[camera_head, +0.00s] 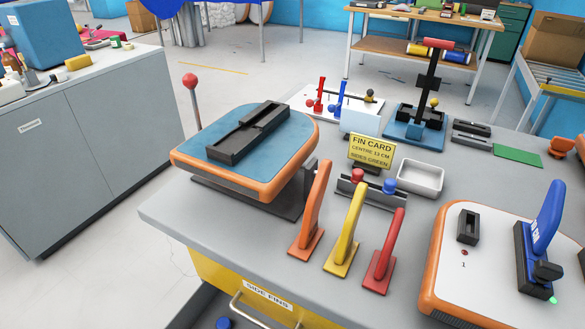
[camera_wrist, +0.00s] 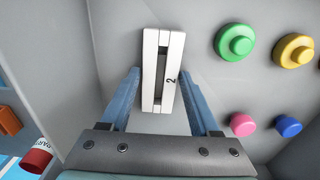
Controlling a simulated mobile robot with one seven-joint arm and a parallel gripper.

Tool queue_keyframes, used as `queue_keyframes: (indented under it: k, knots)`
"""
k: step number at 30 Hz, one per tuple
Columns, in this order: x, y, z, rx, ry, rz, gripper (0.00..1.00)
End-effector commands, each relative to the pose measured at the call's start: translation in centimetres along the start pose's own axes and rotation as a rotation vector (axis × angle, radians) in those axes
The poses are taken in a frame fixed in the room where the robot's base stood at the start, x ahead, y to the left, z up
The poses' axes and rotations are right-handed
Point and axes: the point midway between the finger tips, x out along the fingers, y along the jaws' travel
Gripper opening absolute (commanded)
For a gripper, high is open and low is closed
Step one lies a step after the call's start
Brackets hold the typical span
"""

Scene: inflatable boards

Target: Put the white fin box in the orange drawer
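The white fin box (camera_wrist: 149,68), marked "2" and with a dark slot along it, lies lengthwise ahead of my gripper in the wrist view. It appears to rest on a grey floor. My gripper (camera_wrist: 160,72) has one blue-grey finger on each side of the box, with a thin gap visible at the left finger; contact at the right is unclear. The head view shows neither the gripper nor this box. A yellow-orange drawer front (camera_head: 235,290) labelled "SIDE FINS" is under the bench at bottom centre, partly cut off. No other orange drawer is visible.
Green (camera_wrist: 235,42), yellow (camera_wrist: 294,50), pink (camera_wrist: 243,124) and blue (camera_wrist: 288,126) round pieces sit right of the box. A grey wall edge runs at its left. Orange, yellow and red upright fins (camera_head: 347,232) and a blue-topped board (camera_head: 265,150) stand on the bench.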

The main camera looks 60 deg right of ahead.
Motion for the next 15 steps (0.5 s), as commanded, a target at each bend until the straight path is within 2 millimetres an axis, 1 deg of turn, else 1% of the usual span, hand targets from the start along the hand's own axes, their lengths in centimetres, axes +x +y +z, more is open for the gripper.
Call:
queue_keyframes:
  k: [1,3,11,13,15]
  knots:
    - [0.0,0.0,0.0,0.000,0.000,0.000,0.74]
    - [0.0,0.0,0.0,0.000,0.000,0.000,0.84]
    - [-0.1,0.0,0.0,0.000,0.000,0.000,0.84]
    - [-0.4,0.0,0.0,0.000,0.000,0.000,0.84]
    - [-1.1,0.0,0.0,0.000,0.001,-0.001,0.84]
